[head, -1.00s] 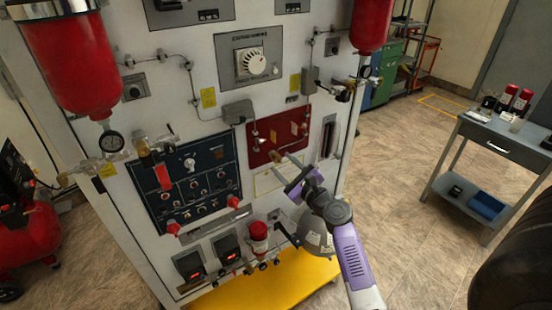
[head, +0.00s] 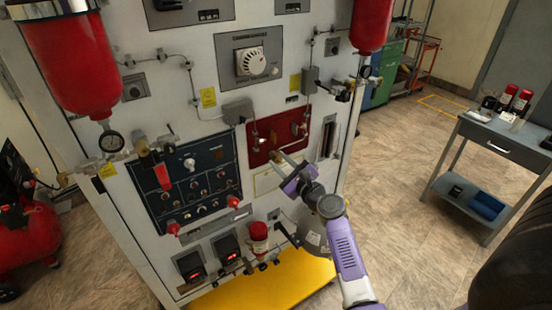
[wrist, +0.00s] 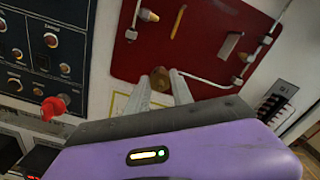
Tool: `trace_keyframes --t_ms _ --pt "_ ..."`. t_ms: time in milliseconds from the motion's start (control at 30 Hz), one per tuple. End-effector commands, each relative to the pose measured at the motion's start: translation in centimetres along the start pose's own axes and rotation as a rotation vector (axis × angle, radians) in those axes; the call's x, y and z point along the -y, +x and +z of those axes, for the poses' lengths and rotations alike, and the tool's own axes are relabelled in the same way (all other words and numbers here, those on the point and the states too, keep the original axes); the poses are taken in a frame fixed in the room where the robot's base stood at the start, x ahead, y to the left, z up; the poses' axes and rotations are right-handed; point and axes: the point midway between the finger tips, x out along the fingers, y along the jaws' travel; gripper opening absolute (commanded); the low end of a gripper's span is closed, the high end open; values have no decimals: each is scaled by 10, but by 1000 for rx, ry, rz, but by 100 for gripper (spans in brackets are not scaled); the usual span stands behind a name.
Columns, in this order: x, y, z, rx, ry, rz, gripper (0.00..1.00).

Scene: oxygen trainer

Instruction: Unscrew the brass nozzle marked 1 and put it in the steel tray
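The red panel (head: 290,124) on the trainer's front carries brass nozzles and thin metal tubes. In the wrist view, one brass nozzle (wrist: 160,78) sits at the panel's lower edge, between or just beyond my fingertips. Another brass nozzle (wrist: 148,14) is higher on the panel, and a brass fitting (wrist: 245,57) is at the right on a tube. No number 1 is readable. My gripper (head: 285,157) is in front of the panel's lower part, its two fingers apart. In the wrist view my gripper (wrist: 162,88) looks open; contact with the nozzle is unclear. I cannot make out a steel tray.
A grey cart (head: 492,143) at the right holds red-capped bottles (head: 514,100) and small items, with a blue bin (head: 488,205) below. A red knob (wrist: 54,107) and dark switch panel (head: 194,181) lie left of my gripper. A yellow base (head: 270,290) projects below.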

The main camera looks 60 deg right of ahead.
Motion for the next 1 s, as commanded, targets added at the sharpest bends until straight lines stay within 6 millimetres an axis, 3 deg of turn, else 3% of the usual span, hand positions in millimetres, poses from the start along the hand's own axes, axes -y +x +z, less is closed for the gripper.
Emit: trace_keyframes --t_ms 33,100,267,400,1000 --pt "0 0 0 0 0 0 13" --pt "0 0 0 0 0 0 0" --pt "-1 0 -2 1 -32 -1 0" --pt "-2 0 -3 2 -188 -1 0" --pt "0 -18 0 0 -183 0 0"
